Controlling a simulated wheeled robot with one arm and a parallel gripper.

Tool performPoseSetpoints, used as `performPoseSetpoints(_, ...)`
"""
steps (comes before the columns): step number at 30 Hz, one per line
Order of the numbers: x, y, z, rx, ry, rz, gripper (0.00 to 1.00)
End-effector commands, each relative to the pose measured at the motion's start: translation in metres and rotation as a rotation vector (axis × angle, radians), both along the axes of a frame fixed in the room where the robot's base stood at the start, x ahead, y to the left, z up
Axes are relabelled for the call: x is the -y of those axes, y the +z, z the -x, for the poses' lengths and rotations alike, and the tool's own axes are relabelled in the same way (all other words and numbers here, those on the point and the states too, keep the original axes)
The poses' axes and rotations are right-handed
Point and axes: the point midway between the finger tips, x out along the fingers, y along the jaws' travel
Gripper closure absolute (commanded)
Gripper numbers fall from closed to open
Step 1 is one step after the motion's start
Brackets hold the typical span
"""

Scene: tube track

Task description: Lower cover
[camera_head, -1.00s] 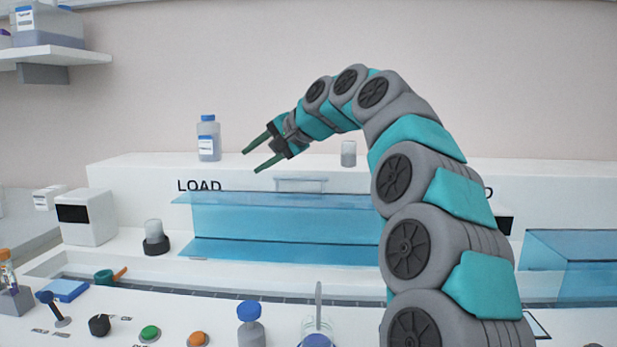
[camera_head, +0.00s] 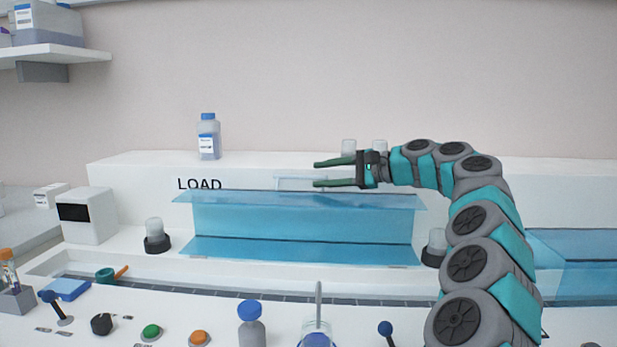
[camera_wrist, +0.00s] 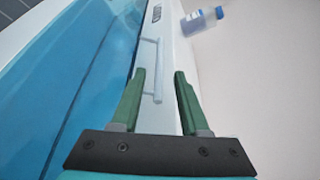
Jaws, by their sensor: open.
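The cover (camera_head: 300,220) is a see-through blue panel below the LOAD label; its top flap (camera_head: 370,200) stands out over the track, and it also shows in the wrist view (camera_wrist: 85,75). A pale bar handle (camera_head: 300,181) sits at its top back edge. My gripper (camera_head: 316,173) is open and empty, pointing left, at the right end of the handle in the head view. In the wrist view the handle (camera_wrist: 151,65) lies ahead of and partly between my open fingers (camera_wrist: 160,75). I cannot tell whether they touch it.
A second blue cover (camera_head: 590,255) is at the right. Knobs, buttons and a blue-capped bottle (camera_head: 251,325) line the front.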

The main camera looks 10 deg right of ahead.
Motion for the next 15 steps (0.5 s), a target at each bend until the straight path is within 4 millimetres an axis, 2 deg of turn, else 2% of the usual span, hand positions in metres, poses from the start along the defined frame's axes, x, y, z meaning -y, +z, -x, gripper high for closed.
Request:
performPoseSetpoints(6,-0.028,-0.007,-0.018,-0.001,0.004,0.002,0.55)
performPoseSetpoints(15,-0.035,-0.01,-0.024,-0.001,0.001,0.001,0.55)
